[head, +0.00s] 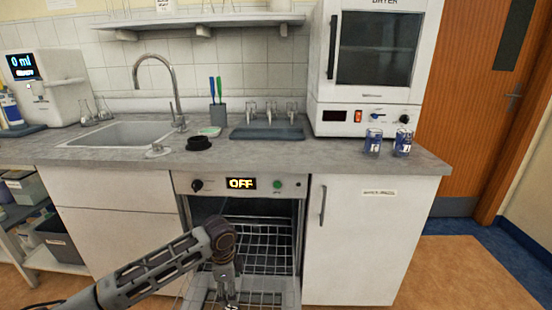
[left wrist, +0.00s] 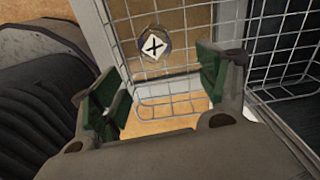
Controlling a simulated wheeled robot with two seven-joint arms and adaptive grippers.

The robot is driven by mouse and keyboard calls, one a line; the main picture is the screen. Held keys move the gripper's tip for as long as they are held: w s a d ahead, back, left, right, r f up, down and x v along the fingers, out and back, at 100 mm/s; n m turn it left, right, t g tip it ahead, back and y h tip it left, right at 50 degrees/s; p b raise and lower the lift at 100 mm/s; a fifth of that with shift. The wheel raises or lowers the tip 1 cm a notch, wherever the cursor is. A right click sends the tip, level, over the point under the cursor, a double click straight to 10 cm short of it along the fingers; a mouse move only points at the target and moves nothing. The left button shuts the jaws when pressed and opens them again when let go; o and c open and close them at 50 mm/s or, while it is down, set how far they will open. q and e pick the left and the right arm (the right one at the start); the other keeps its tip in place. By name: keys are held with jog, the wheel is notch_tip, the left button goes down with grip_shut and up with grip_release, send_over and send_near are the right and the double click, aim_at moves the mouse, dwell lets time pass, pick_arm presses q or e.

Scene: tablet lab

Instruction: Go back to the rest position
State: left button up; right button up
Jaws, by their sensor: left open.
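My left gripper (head: 230,296) hangs low in front of the open washer, pointing down over the pulled-out wire rack (head: 272,290). In the left wrist view my left gripper (left wrist: 158,88) has its green-padded fingers spread wide apart, with nothing between them. A small clear round item with a white diamond and a black X (left wrist: 154,44) is at the wire rack, just beyond the fingertips and apart from them. My right gripper is in neither view.
The washer (head: 240,184) under the counter reads OFF and its door is down. Two blue-marked beakers (head: 373,143) stand at the counter's right end beside the dryer (head: 372,70). A sink (head: 125,134) is at left. Floor at right is clear.

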pick_arm(q)
jog(key=w+d+r+n+t+h, duration=0.25)
jog(key=w+r+t, duration=0.2)
jog(key=r, duration=0.35)
jog(key=w+d+r+n+t+h, duration=0.1)
jog(key=w+d+r+n+t, duration=0.1)
jog(key=w+d+r+t, duration=0.35)
notch_tip(320, 180, up, 10)
jog(key=s+d+n+t+h, duration=0.1)
jog(key=n+t+h, duration=0.1)
jog(key=s+a+f+n+g+y, duration=0.1)
jog(key=s+a+f+n, duration=0.25)
jog(key=s+f, duration=0.5)
jog(key=s+a+f+n+g+y, duration=0.1)
jog(key=s+a+f+n+g, duration=0.3)
jog(key=f, duration=0.8)
jog(key=s+f+g+p, duration=0.1)
jog(key=s+f+g, duration=0.1)
jog(key=s+f, duration=1.3)
jog(key=s+a, duration=0.1)
jog(key=s, duration=0.2)
jog(key=shift+f+n, duration=0.2)
jog(key=shift+n, duration=0.2)
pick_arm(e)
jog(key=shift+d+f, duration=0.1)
